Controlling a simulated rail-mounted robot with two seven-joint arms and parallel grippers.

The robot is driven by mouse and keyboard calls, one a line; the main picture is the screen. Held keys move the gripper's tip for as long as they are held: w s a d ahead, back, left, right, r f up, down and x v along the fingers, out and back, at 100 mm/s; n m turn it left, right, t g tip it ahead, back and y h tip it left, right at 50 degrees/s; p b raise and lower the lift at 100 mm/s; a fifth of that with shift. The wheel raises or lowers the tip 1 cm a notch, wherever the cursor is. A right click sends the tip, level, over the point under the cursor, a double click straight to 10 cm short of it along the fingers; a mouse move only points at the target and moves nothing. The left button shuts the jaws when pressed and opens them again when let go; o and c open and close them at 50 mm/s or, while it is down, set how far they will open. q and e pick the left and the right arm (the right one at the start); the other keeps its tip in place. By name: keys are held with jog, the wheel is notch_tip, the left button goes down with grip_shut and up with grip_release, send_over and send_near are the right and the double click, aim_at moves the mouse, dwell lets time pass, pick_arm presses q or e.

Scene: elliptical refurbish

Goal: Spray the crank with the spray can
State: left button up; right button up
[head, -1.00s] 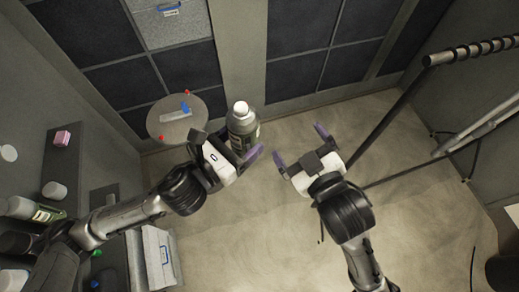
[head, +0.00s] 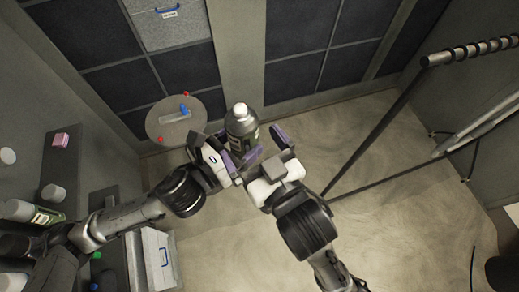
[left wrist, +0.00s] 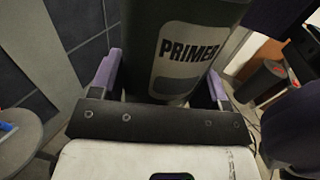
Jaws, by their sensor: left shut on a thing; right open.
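The spray can (head: 241,122) is grey-green with a white cap and stands upright in the head view. In the left wrist view the can (left wrist: 185,50) shows a pale "PRIMER" label. My left gripper (head: 227,152) is shut on the can's body, with its purple fingers on either side. My right gripper (head: 264,148) is open, just right of the can and very close to it; I cannot tell whether it touches. Part of the right gripper shows at the right edge of the left wrist view. I cannot clearly pick out the crank.
A round grey table (head: 158,128) with a small blue-ended item and red knobs stands left of the can. A dark bar frame (head: 398,108) stands at the right. A shelf with bottles (head: 38,213) lines the left. The floor at centre right is clear.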

aim_at(238, 125)
jog(key=shift+x, duration=2.9)
jog(key=shift+c, duration=0.4)
jog(key=shift+s+a, duration=0.1)
jog(key=c, duration=1)
pick_arm(q)
jog(key=o, duration=0.6)
pick_arm(e)
jog(key=shift+r, duration=0.1)
jog(key=shift+c, duration=0.7)
pick_arm(q)
jog(key=o, duration=0.5)
